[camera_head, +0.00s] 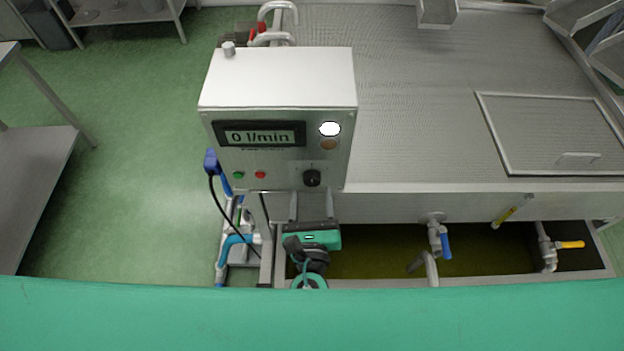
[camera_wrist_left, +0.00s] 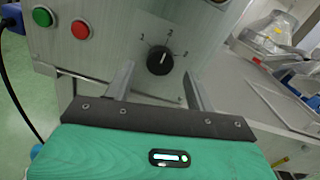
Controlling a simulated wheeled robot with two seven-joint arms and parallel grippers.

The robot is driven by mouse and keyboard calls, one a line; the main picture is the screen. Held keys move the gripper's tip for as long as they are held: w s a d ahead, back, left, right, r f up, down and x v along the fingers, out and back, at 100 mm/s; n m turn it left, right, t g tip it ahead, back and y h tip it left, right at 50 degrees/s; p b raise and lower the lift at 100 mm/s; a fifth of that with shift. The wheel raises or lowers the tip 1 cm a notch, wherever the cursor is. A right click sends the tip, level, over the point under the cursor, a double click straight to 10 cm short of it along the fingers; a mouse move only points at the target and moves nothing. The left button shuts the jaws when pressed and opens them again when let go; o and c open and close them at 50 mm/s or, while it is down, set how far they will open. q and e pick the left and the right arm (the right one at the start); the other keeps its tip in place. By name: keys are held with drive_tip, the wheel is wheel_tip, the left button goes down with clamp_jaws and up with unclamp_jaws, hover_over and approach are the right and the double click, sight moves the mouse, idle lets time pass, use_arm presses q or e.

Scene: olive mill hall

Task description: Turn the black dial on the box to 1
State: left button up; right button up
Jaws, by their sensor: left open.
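The box (camera_head: 278,78) has a white top and a grey front panel. Its display (camera_head: 260,134) reads 0 l/min. The black dial (camera_head: 312,178) sits at the lower right of the panel. In the left wrist view the dial (camera_wrist_left: 160,60) has small marks around it, with a 2 above; its pale pointer line tilts up and slightly right, roughly toward the 2. My left gripper (camera_head: 312,203) is open and empty, just below and in front of the dial. Its two fingers (camera_wrist_left: 157,80) point at the panel on either side of the dial, apart from it. My right gripper is out of view.
A green button (camera_head: 239,175) and a red button (camera_head: 260,175) sit left of the dial. A blue plug with a black cable (camera_head: 211,163) hangs at the box's left side. Right of it are a metal worktop (camera_head: 420,130) and valves with blue (camera_head: 445,245) and yellow (camera_head: 571,244) handles.

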sight(312, 184)
use_arm(q)
drive_tip(key=shift+w+p, duration=0.45)
drive_tip(key=shift+w, duration=1.15)
drive_tip(key=c, duration=1)
drive_tip(key=shift+f, duration=0.1)
